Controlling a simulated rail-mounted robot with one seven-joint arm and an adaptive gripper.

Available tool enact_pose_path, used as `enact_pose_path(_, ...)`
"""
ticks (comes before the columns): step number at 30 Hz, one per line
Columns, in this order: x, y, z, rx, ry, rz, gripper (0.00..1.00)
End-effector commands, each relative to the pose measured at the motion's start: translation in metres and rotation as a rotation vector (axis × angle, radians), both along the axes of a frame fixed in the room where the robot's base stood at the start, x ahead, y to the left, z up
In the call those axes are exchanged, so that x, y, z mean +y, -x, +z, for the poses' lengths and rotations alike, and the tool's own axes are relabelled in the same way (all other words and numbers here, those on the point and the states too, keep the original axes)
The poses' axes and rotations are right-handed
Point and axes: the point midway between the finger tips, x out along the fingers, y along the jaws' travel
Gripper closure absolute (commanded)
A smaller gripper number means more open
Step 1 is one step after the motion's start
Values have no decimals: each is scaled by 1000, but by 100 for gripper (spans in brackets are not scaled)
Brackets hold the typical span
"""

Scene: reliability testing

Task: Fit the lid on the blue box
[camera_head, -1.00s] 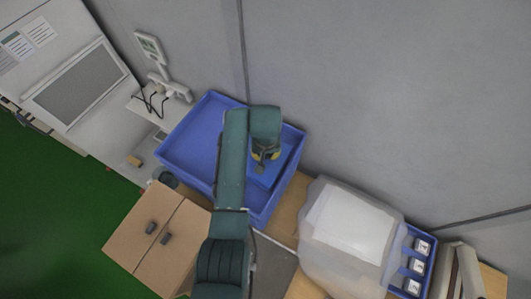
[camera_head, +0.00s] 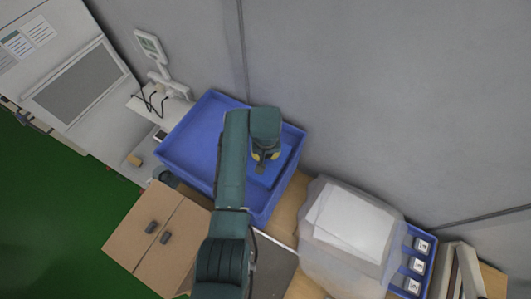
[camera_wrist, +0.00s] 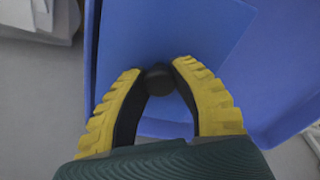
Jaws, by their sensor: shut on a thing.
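The blue box (camera_head: 192,148) is a large open blue tub on the wooden bench against the grey wall. The lid (camera_wrist: 170,35) is a flat blue plate with a small dark round knob (camera_wrist: 159,80). In the head view the lid (camera_head: 286,160) is over the right part of the box, partly hidden by my arm. My gripper (camera_head: 266,164) is above it. In the wrist view my gripper's yellow-backed fingers (camera_wrist: 158,78) are closed around the knob. I cannot tell whether the lid touches the box floor or rim.
A cardboard box (camera_head: 155,230) stands at the lower left. A translucent bin with white sheets (camera_head: 350,225) and a blue tray with small white boxes (camera_head: 421,246) stand to the right. A scale with a display (camera_head: 150,45) is behind the blue box at the left.

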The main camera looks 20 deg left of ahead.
Motion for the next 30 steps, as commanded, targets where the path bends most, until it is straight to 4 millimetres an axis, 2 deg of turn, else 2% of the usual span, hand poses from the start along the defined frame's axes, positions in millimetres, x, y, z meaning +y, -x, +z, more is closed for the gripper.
enact_pose_path(14,0,0,-1,-1,0,0,100)
enact_pose_path(30,0,0,-13,0,0,0,100)
